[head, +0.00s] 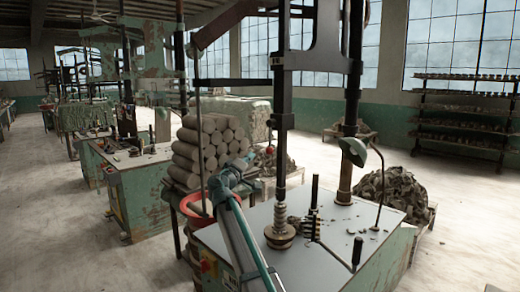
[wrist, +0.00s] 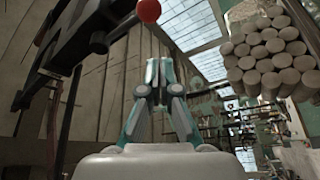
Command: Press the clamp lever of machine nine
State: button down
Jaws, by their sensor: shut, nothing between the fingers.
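The nearest machine has a grey table top (head: 330,225) with a black-handled lever (head: 357,252) at its front edge. A red ball knob (head: 270,150) shows behind the table near my gripper (head: 248,158). In the wrist view a red ball (wrist: 148,10) sits at the end of a black arm, above and apart from my fingertips (wrist: 153,65). My gripper is shut and empty, left of the black spindle. No number is readable, so I cannot tell which machine is nine or which lever is the clamp lever.
A stack of clay cylinders (head: 205,148) stands behind my gripper, with a red bowl (head: 192,205) nearer. The spindle (head: 281,130) and a green lamp (head: 353,151) rise around the table top. A heap of clay trimmings (head: 392,192) lies to the right.

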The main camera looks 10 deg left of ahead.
aim_at(270, 138)
jog(key=shift+a+r, duration=0.8)
jog(key=shift+r, duration=0.25)
jog(key=p+x, duration=0.3)
jog(key=x, duration=0.7)
jog(key=shift+s+d+f+p, duration=0.4)
jog(key=shift+s+d+f, duration=0.1)
jog(key=shift+d, duration=0.2)
jog(key=shift+s+d+f+p, duration=0.4)
jog(key=shift+d+f, duration=0.15)
jog(key=shift+d, duration=0.15)
jog(key=shift+s+n, duration=0.2)
jog(key=shift+n, duration=0.2)
